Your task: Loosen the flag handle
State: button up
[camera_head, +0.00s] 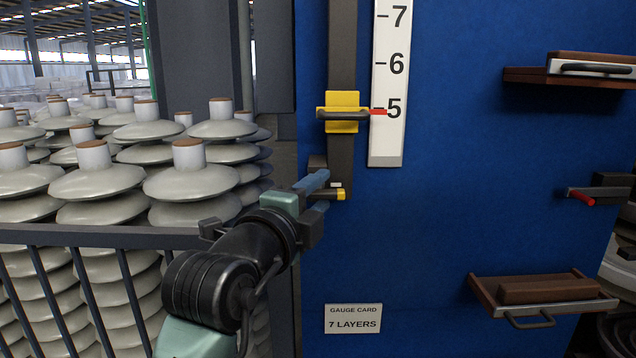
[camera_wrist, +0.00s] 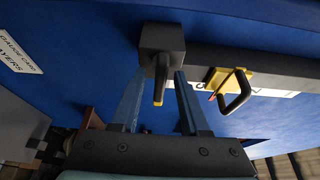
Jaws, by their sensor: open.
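The flag handle (camera_head: 328,194) is a short dark lever with a yellow tip at the foot of the dark vertical rail. In the wrist view the flag handle (camera_wrist: 159,86) sticks out of a dark block (camera_wrist: 162,40). My gripper (camera_head: 318,191) is at the handle, with blue fingers apart. In the wrist view my gripper (camera_wrist: 161,90) has one finger on each side of the lever, with gaps showing; contact is not clear. The fingers partly cover the handle in the head view.
A yellow slider (camera_head: 342,100) with a black grip and red pointer sits on the rail, its pointer at 5 on the white scale (camera_head: 386,145). A card (camera_head: 352,319) reads 7 layers. Wooden shelves and a red-tipped lever (camera_head: 582,198) project at right. A railing (camera_head: 100,238) fronts insulator stacks.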

grip_shut()
jog(key=shift+f+b, duration=0.1)
jog(key=shift+b, duration=0.35)
